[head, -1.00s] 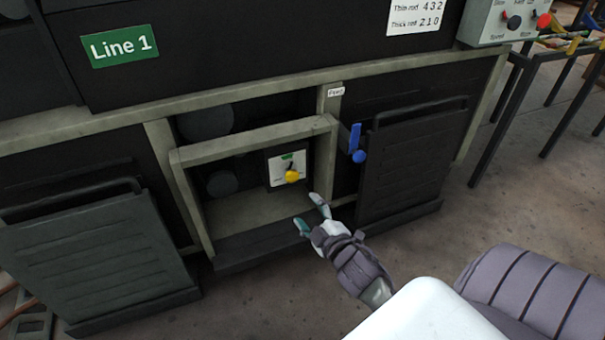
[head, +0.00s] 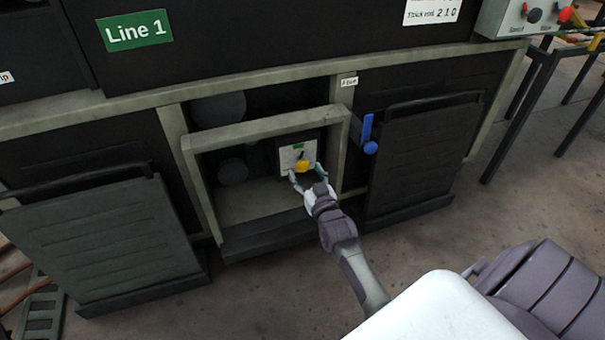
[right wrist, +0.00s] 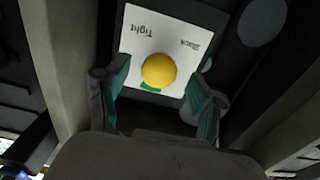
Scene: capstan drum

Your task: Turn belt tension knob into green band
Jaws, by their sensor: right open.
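The yellow belt tension knob (head: 301,166) sits on a white plate (head: 288,154) inside the open bay under the Line 1 sign. A green band (head: 298,146) shows at the plate's top edge. In the right wrist view the knob (right wrist: 159,71) lies ahead, between and beyond the fingertips. The green band (right wrist: 150,90) is partly hidden behind it there. The plate (right wrist: 188,29) reads "Tight", upside down. My right gripper (head: 307,177) is open, its fingers on either side of and just short of the knob. I cannot see clear contact. My left gripper is not in view.
A pale frame (head: 262,128) surrounds the bay, with its side post close to my right gripper. Dark slatted panels (head: 101,240) lean on both sides. Round dark drums (head: 218,106) are inside the bay.

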